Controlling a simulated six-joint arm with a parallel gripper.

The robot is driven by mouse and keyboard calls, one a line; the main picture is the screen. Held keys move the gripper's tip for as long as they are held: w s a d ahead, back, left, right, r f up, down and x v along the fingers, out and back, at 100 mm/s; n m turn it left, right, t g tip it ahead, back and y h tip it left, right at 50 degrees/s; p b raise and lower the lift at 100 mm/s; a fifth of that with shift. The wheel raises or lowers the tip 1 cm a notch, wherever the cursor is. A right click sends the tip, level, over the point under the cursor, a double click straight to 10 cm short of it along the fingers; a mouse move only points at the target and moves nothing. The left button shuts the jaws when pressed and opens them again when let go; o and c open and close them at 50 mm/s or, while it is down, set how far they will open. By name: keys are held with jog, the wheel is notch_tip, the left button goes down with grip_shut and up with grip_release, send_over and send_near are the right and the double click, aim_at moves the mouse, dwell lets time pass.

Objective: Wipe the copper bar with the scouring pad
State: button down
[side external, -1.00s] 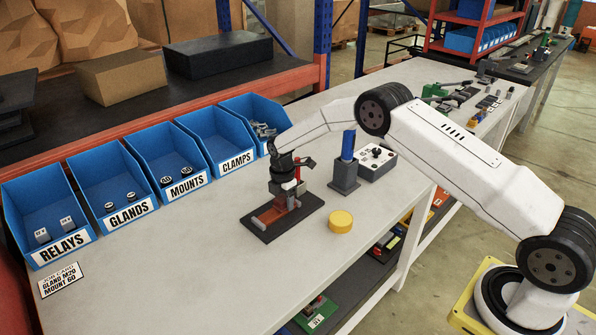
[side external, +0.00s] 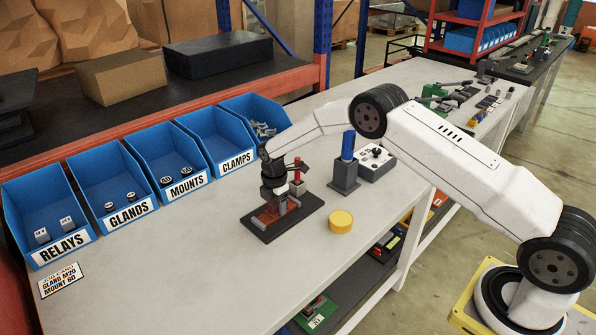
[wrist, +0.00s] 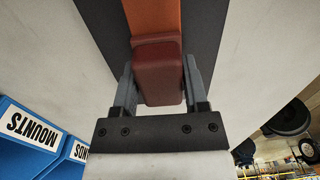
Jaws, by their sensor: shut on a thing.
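The copper bar (wrist: 153,15) is an orange-brown strip running along a dark base plate (side external: 298,223); in the wrist view the plate (wrist: 205,30) shows on both sides of it. My gripper (side external: 277,208) is low over the bar in the side view. In the wrist view, my gripper's (wrist: 160,70) grey fingers are shut on the dark red scouring pad (wrist: 160,85). The pad lies over the bar, in line with it, and hides part of it. I cannot tell whether the pad presses on the bar.
A red post (side external: 298,172) rises by the plate's far end. A blue post on a grey block (side external: 344,178), a button box (side external: 375,163) and a yellow disc (side external: 341,221) stand to the right. Blue bins (side external: 213,140) line the back.

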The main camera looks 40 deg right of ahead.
jog(key=shift+a, duration=0.5)
jog(key=shift+r, duration=3)
jog(key=shift+r, duration=0.1)
jog(key=shift+r, duration=1.4)
